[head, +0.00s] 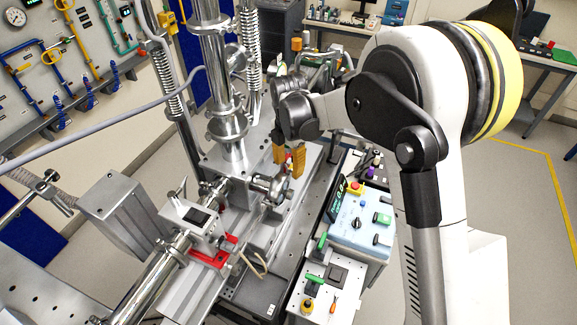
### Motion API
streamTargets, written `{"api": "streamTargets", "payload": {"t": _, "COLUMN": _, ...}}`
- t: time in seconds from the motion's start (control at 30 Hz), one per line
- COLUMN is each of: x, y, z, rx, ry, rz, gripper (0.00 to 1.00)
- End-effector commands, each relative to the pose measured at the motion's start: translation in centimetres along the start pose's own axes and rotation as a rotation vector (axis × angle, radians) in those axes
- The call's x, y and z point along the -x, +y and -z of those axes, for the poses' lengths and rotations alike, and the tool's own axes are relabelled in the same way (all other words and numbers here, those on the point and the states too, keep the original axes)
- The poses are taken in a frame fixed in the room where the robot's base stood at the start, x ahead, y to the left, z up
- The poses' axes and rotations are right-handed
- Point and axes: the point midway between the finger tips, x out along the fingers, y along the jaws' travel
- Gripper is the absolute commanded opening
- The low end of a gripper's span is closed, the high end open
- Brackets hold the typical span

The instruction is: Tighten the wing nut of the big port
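My gripper (289,160) points down from the arm, with its two orange-yellow fingers a little apart. It is just above and to the right of a round metal port (268,185) on the side of the central steel chamber (228,165). A small reddish piece shows between the fingers. I cannot tell whether it is the wing nut or whether the fingers touch it. No wing nut shows clearly; the fingers hide part of the port's right side. I cannot tell for certain that this is the big port.
A steel column (215,60) rises from the chamber. A beam pipe with a red clamp (210,258) lies front left. A blue control box (360,228) and a white tray with tools (325,295) stand to the right. A grey hose crosses the upper left. Open floor lies at far right.

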Motion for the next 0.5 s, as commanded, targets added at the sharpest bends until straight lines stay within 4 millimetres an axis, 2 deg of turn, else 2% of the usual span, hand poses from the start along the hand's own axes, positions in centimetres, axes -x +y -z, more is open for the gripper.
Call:
{"api": "streamTargets", "payload": {"t": 0.33, "x": 0.1, "y": 0.0, "z": 0.0, "rx": 0.001, "ry": 0.000, "rz": 0.000, "gripper": 0.56}}
{"api": "streamTargets", "payload": {"t": 0.5, "x": 2.2, "y": 0.0, "z": 0.0, "rx": 0.001, "ry": 0.000, "rz": 0.000, "gripper": 0.56}}
